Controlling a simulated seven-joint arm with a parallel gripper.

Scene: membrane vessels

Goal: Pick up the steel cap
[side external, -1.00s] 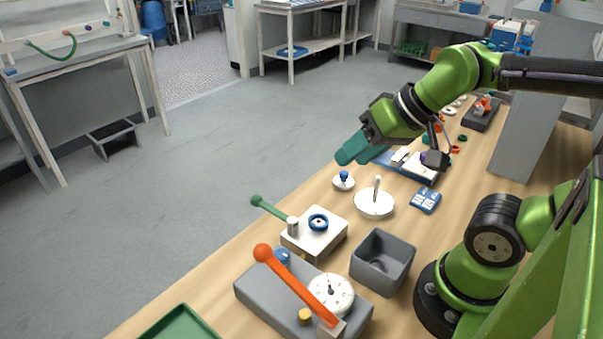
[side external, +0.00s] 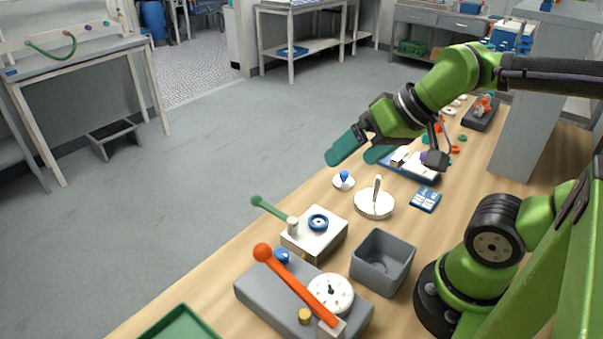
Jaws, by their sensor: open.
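Nothing hides the two discs.
A blue labelled block (side external: 425,200) lies right of the cap. A grey open bin (side external: 382,263), a white box with a blue ring and green lever (side external: 314,238), and a grey gauge unit with an orange lever (side external: 260,293) stand nearer. A blue tray (side external: 424,177) lies behind.

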